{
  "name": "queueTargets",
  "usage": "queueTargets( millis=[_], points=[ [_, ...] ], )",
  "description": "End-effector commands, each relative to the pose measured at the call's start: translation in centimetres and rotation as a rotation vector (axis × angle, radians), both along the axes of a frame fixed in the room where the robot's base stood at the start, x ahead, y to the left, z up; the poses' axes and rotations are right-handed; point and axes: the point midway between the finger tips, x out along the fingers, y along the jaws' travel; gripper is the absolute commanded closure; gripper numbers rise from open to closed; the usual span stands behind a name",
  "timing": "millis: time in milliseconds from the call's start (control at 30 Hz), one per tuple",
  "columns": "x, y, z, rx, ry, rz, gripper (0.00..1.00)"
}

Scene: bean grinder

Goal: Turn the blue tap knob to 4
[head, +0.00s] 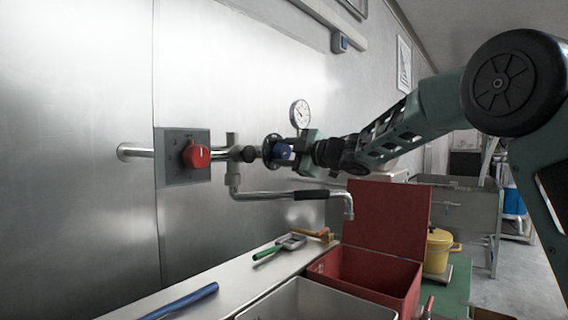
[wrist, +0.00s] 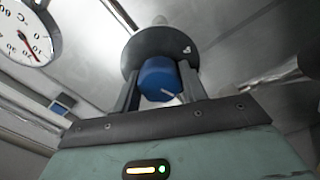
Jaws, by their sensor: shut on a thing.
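The blue tap knob (head: 283,152) sits in front of a dark round dial plate on the wall pipework. In the wrist view the blue knob (wrist: 159,79) has a pale pointer line on its face, slanting to the lower right. My gripper (head: 294,153) reaches it from the right. In the wrist view the gripper's two fingers (wrist: 158,88) are shut on the knob, one on each side. The dark dial plate (wrist: 150,50) shows behind the knob with one small white mark at its right. The numbers on it cannot be read.
A red knob (head: 196,155) on a grey plate is to the left. A round gauge (head: 299,114) stands just above my gripper. A spout pipe (head: 270,195) runs below. A red open box (head: 375,270) and a counter (head: 215,290) with tools are lower down.

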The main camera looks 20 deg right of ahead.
Motion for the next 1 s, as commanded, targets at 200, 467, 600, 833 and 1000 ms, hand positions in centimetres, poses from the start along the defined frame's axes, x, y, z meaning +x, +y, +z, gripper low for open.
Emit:
queueTargets(
  millis=[200, 467, 600, 833, 1000],
  points=[
    [-0.02, -0.02, -0.52, -0.167, -0.121, -0.001, 0.81],
    [0.0, -0.01, -0.54, -0.366, -0.266, 0.0, 0.81],
    [-0.01, 0.05, -0.55, -0.47, -0.34, 0.001, 0.81],
    [0.01, 0.0, -0.53, -0.617, -0.446, 0.001, 0.81],
    [0.01, 0.02, -0.45, -0.697, -0.502, 0.001, 0.81]
  ],
)
